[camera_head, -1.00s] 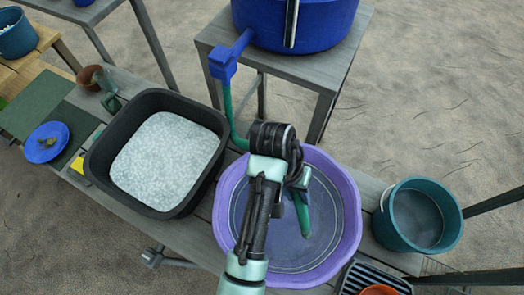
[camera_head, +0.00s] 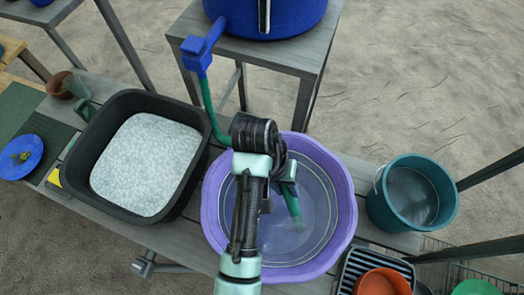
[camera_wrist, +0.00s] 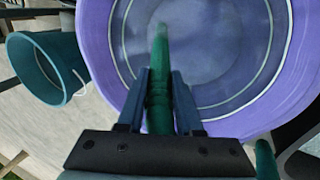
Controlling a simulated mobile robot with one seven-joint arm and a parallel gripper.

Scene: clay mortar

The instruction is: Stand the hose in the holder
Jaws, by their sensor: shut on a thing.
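The green hose (camera_head: 211,110) runs down from a blue tap on the barrel, passes behind my arm and comes out over the purple basin. My gripper (camera_head: 289,188) is shut on the hose near its free end. In the wrist view the hose (camera_wrist: 160,50) lies between the two blue fingers of my gripper (camera_wrist: 160,80), its tip pointing away over the basin. Whether the tip touches the water is unclear. I cannot pick out a hose holder with certainty in either view.
The purple basin (camera_head: 211,213) holds water. Left of it stands a black tub (camera_head: 75,185) of pale granules; right, a teal bucket (camera_head: 375,205). A dark rack (camera_head: 352,270) and an orange pot (camera_head: 384,283) are at the front right. The blue barrel (camera_head: 270,18) stands behind.

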